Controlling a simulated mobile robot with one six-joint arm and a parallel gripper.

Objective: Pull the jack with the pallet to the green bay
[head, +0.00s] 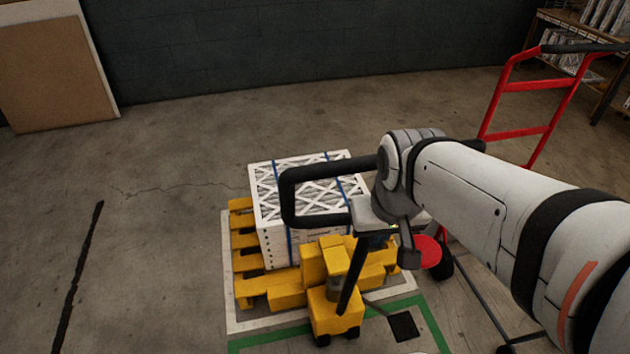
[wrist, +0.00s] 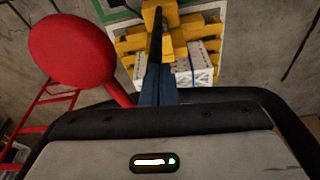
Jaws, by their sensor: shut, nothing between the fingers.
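The yellow pallet jack (head: 330,305) stands at a yellow pallet (head: 245,285) that carries a white crate of boxed filters (head: 275,235). The jack's black loop handle (head: 287,195) stands up beside my wrist. A red round knob (head: 429,252) shows below my wrist; it is large in the wrist view (wrist: 72,50). My gripper (head: 408,258) is shut and empty near the handle and knob; my wrist hides part of that spot. Contact cannot be told. Green floor lines (head: 270,341) run along the front and right of the jack; the full green bay is not visible.
A white floor outline (head: 228,270) surrounds the pallet. A red hand truck (head: 490,110) stands at the right, close to my arm. A shelf (head: 590,40) is at the back right, brown panels (head: 60,75) lean at the back left. The floor at left is clear.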

